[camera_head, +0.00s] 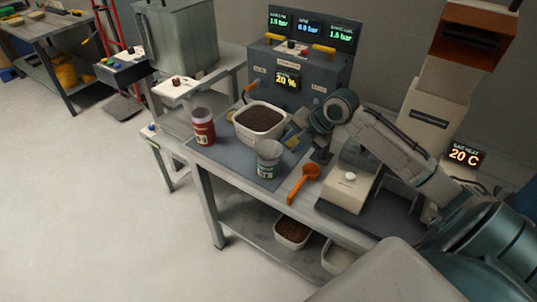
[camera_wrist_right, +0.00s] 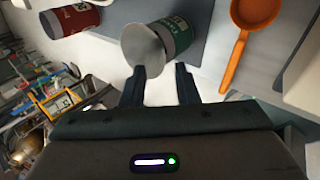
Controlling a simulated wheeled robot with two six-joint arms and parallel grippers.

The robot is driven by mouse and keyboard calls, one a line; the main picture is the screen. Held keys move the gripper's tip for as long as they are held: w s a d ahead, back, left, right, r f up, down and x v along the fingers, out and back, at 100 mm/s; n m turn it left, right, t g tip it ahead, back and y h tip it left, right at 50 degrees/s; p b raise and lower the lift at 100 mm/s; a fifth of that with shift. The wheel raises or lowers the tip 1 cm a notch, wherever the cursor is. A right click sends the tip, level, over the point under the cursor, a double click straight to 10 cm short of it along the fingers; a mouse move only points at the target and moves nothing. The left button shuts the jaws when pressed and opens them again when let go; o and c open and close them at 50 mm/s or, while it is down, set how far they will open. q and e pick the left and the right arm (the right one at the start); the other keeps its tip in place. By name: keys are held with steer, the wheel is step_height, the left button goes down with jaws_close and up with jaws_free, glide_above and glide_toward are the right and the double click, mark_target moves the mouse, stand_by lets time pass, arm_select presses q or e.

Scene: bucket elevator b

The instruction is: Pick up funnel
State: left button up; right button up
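The funnel (camera_head: 268,150) is a pale grey cone at the mouth of a green-labelled jar (camera_head: 266,171) on the workbench mat. In the right wrist view the funnel (camera_wrist_right: 145,48) shows just beyond the fingertips, with the green jar (camera_wrist_right: 178,36) behind it. My right gripper (camera_head: 320,156) is to the right of the funnel in the head view, apart from it. In the wrist view its two fingers (camera_wrist_right: 160,78) are spread with nothing between them. My left gripper is not in view.
A white tub of dark granules (camera_head: 262,118) stands behind the jar. A red jar (camera_head: 203,127) is to the left. An orange scoop (camera_head: 303,184) lies to the right, beside a beige-topped device (camera_head: 347,188). A control box (camera_head: 300,78) stands at the back.

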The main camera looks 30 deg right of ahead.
steer(key=shift+s+p+x, duration=0.2)
steer(key=shift+p+x, duration=0.6)
steer(key=shift+x, duration=1.45)
steer(key=shift+a, duration=0.1)
jaws_close()
